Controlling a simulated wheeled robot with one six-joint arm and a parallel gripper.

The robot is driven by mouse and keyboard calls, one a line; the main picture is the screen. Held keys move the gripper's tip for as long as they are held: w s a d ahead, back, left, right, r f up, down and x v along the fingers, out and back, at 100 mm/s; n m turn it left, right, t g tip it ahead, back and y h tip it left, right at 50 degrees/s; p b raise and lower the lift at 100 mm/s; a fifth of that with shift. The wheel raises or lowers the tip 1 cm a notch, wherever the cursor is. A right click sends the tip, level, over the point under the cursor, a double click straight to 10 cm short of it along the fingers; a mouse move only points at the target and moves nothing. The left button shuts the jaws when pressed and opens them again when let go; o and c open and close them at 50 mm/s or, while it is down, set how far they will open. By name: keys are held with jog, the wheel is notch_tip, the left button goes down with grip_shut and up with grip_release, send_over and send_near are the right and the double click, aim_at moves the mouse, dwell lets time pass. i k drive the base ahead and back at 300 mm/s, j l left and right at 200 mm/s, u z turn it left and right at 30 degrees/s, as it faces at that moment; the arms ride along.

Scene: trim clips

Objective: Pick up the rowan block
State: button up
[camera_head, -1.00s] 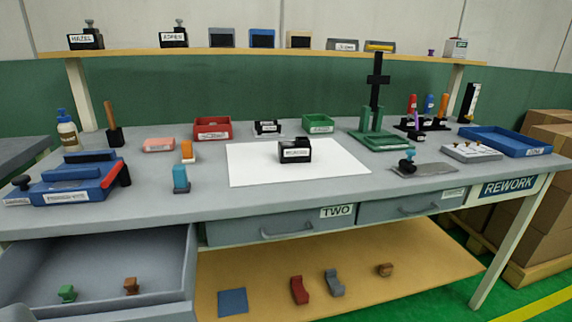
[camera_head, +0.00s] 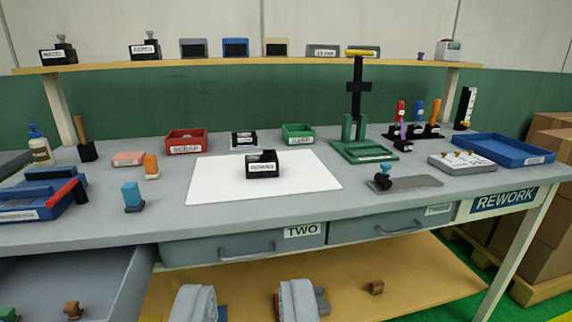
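A black block (camera_head: 262,168) with a white label on its front sits upright on the white sheet (camera_head: 315,182) in the middle of the bench. The label is too blurred for me to read, so I cannot tell if this is the rowan block. Other black labelled blocks stand on the shelf: one reading HAZEL (camera_head: 58,56) and one reading ASPEN (camera_head: 145,51). My gripper (camera_head: 247,302) shows at the bottom edge. Its two grey fingers are wide apart with nothing between them, low in the picture and well short of the black block.
A red bin (camera_head: 186,149), a black labelled holder (camera_head: 243,148) and a green bin (camera_head: 297,141) stand behind the sheet. A green press (camera_head: 362,152) and blue tray (camera_head: 520,157) are to the right. An open drawer (camera_head: 120,290) juts out at lower left.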

aim_at(266, 164)
jog(key=i+l+u, duration=0.1)
jog(key=i, duration=0.25)
jog(key=i+l, duration=0.25)
jog(key=i, duration=0.15)
jog(key=i+l+u, duration=0.15)
jog(key=i, duration=0.2)
